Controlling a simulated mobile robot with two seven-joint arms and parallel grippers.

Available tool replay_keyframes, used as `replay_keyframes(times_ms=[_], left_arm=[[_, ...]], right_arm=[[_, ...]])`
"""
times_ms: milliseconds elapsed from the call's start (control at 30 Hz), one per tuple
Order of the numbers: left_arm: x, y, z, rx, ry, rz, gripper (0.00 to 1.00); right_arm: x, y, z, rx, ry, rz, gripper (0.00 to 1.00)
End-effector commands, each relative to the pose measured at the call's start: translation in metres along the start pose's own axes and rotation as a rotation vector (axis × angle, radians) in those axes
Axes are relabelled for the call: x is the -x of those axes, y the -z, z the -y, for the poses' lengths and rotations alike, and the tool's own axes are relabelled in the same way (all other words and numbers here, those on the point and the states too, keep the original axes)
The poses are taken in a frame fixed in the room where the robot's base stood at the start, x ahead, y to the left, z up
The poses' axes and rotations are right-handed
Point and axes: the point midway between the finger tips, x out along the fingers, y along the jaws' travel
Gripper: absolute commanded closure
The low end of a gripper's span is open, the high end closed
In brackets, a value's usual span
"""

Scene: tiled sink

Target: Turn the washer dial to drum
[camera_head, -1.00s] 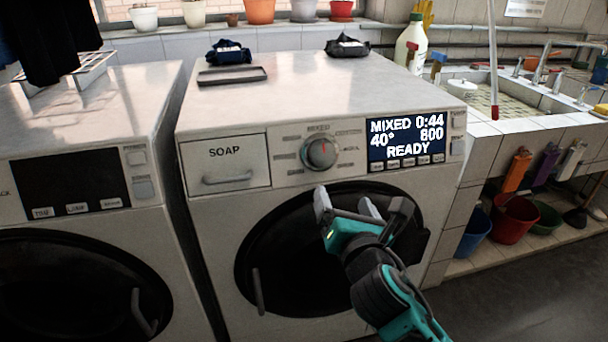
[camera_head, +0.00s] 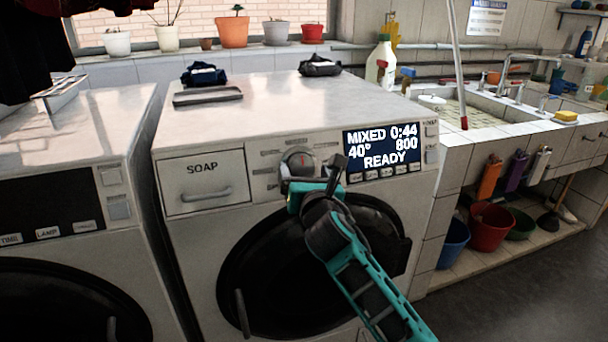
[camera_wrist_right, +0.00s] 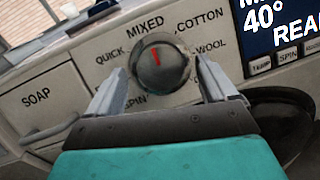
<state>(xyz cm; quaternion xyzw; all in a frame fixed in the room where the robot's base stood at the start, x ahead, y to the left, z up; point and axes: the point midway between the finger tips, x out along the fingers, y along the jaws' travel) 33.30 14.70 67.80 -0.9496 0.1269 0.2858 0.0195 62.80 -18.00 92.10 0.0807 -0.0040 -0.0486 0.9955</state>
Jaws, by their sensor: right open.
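The washer dial (camera_head: 299,162) is a round grey knob with a red mark on the washer's front panel. In the right wrist view the dial (camera_wrist_right: 162,66) shows its red mark pointing up at MIXED, among labels such as QUICK, COTTON, WOOL and SPIN. My right gripper (camera_head: 307,178) is at the dial, partly hiding its lower part. In the right wrist view the gripper (camera_wrist_right: 160,82) is open, one finger on each side of the dial, with no clear contact. The display (camera_head: 382,152) reads MIXED 0:44, 40°, 800, READY. My left gripper is not in view.
A soap drawer (camera_head: 204,181) is left of the dial, and the round black door (camera_head: 262,270) is below it. A second washer (camera_head: 60,215) stands at the left. Dark folded cloths (camera_head: 203,75) lie on top. A tiled sink (camera_head: 480,112) is at the right.

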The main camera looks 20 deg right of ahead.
Motion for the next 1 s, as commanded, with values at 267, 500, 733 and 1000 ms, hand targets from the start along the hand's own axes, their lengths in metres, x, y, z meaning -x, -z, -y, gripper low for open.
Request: replay_keyframes(times_ms=[267, 500, 733, 1000], left_arm=[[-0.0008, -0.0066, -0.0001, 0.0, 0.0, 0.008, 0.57], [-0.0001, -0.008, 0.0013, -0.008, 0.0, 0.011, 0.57], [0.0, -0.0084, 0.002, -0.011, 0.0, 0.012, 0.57], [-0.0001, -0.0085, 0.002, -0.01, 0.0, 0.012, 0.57]], right_arm=[[-0.0133, -0.0004, -0.0005, 0.0, -0.001, 0.001, 0.15], [-0.0131, -0.0002, -0.0004, 0.0, -0.001, 0.0, 0.19], [-0.0129, -0.0001, -0.0003, 0.0, 0.0, 0.0, 0.41], [-0.0129, 0.0, -0.0002, 0.0, 0.0, 0.0, 0.67]])
